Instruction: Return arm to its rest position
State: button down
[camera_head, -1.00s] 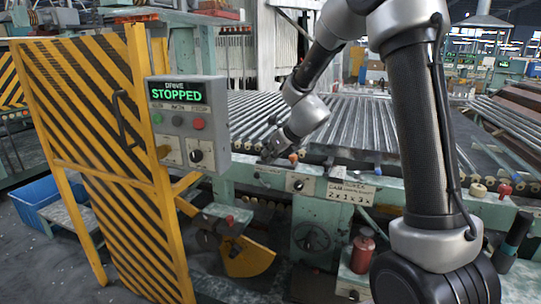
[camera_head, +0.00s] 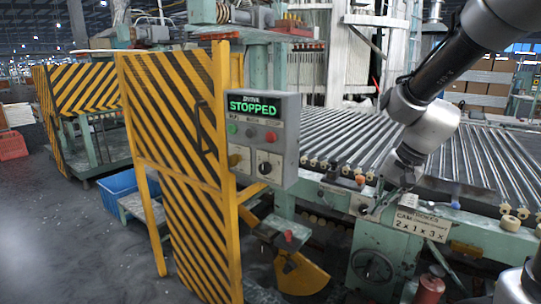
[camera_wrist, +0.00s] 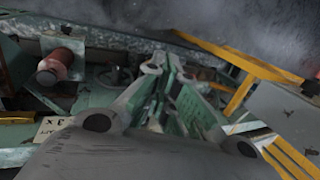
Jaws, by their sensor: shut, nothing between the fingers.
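My gripper (camera_head: 377,203) is at the right of the head view, over the near green edge of the roller conveyor (camera_head: 350,143). My grey wrist and upper links reach in from the upper right. In the wrist view my gripper's fingers (camera_wrist: 163,66) point away from the camera and come together, with nothing held. The gripper hides part of the conveyor edge behind it.
A control box (camera_head: 262,137) reading STOPPED stands left of my gripper. A yellow-black striped gate (camera_head: 180,130) and a blue bin (camera_head: 118,184) are farther left. A red bottle (camera_head: 430,287) is at lower right; it also shows in the wrist view (camera_wrist: 62,62).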

jog(key=s+d+r+n+t+h, duration=0.1)
jog(key=s+d+r+n, duration=0.2)
jog(key=s, duration=0.5)
jog(key=s+d+r+n+t+h, duration=0.1)
jog(key=s+d+r+n, duration=0.3)
jog(key=s, duration=0.5)
notch_tip(320, 180, up, 2)
jog(key=shift+d+r+t+h, duration=0.3)
jog(key=shift+d+h, duration=0.5)
jog(key=shift+d, duration=0.45)
